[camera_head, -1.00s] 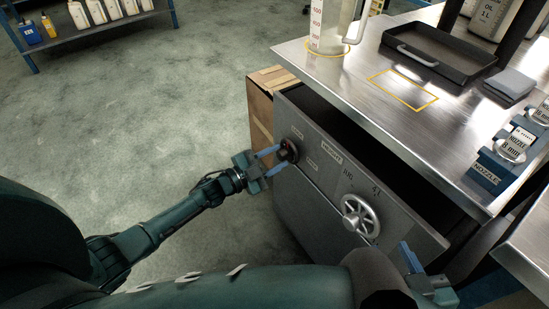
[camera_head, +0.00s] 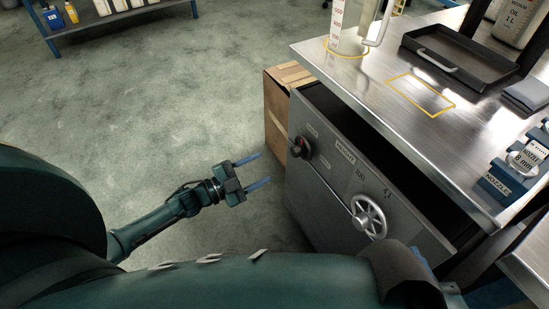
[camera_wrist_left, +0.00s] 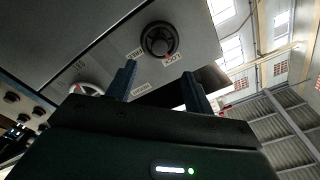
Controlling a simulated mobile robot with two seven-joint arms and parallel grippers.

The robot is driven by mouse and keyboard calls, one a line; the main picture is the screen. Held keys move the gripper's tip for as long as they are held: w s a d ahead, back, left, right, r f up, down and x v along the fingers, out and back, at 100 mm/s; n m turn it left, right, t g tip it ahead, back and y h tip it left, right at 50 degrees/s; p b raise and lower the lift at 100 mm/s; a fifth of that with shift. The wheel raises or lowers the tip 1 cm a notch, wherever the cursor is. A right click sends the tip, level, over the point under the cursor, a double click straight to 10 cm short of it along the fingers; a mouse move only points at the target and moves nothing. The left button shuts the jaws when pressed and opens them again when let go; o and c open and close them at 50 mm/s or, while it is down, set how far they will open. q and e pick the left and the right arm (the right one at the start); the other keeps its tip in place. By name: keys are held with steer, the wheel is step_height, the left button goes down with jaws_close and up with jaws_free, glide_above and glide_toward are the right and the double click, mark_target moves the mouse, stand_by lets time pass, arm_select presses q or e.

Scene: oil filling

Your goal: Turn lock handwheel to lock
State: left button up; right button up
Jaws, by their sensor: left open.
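The small dark lock handwheel (camera_head: 299,147) is on the grey drawer front (camera_head: 325,205), at its upper left, with a small label on either side. In the left wrist view the handwheel (camera_wrist_left: 158,40) is round and black. Its red mark lies on the side near the label reading LOCK (camera_wrist_left: 173,60). My left gripper (camera_head: 264,170) is open and empty, to the left of the handwheel and apart from it. Its fingers (camera_wrist_left: 160,70) show in the wrist view below the handwheel. My right gripper is mostly hidden behind my own arm at the lower right; only a blue bit shows.
A silver spoked handwheel (camera_head: 369,216) is on the same drawer front, to the right. The steel table (camera_head: 455,150) overhangs the drawer and carries a black tray (camera_head: 440,72) and a measuring jug (camera_head: 349,28). A cardboard box (camera_head: 276,120) stands left of the drawer. The floor left is free.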

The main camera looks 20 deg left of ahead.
arm_select(q)
steer(key=shift+v, duration=1.6)
